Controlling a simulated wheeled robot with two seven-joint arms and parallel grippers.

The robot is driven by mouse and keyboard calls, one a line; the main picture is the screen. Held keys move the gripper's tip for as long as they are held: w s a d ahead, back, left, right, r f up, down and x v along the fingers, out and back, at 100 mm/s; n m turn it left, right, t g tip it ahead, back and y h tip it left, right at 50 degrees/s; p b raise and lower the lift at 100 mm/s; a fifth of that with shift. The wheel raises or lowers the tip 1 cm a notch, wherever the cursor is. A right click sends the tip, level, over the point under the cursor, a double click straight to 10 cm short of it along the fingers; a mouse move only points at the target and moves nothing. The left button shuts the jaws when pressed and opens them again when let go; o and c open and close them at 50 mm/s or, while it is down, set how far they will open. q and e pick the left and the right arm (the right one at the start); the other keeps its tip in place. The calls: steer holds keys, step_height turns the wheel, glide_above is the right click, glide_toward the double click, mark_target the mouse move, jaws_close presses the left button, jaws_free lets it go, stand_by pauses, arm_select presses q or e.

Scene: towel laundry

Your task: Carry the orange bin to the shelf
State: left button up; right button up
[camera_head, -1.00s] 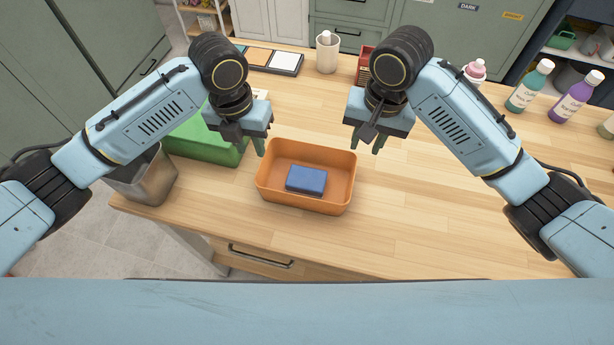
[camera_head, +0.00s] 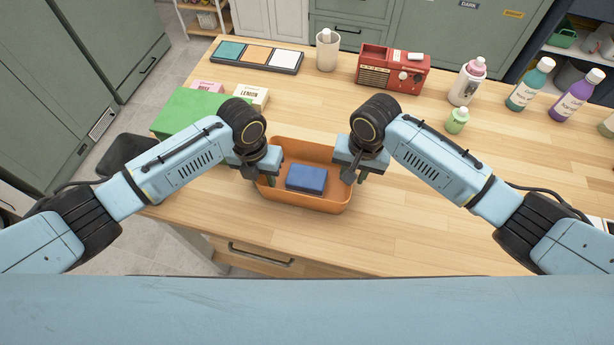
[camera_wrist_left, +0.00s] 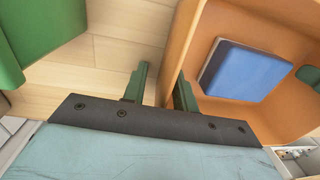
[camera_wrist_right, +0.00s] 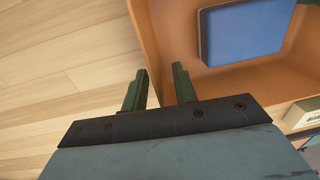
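The orange bin (camera_head: 305,203) stands upright on the wooden table, with a blue folded cloth or block (camera_head: 306,178) lying inside. My left gripper (camera_head: 266,180) is open at the bin's left side. In the left wrist view its fingers (camera_wrist_left: 160,88) stand apart, on either side of the bin's wall (camera_wrist_left: 188,38). My right gripper (camera_head: 354,178) is open at the bin's right side. In the right wrist view its fingers (camera_wrist_right: 159,86) are spread about the bin's wall (camera_wrist_right: 165,40). Contact with the wall cannot be made out. Dark shelving (camera_head: 557,45) with baskets shows at the right edge.
A green box (camera_head: 185,110) and small cartons (camera_head: 250,97) lie left of the bin. Several bottles (camera_head: 467,82) stand right. Table right of the bin is clear.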

arm_select(q)
steer(key=shift+c, duration=0.2)
arm_select(e)
steer(key=shift+c, duration=0.2)
arm_select(q)
jaws_close()
arm_select(e)
jaws_close()
steer(key=shift+r, duration=0.1)
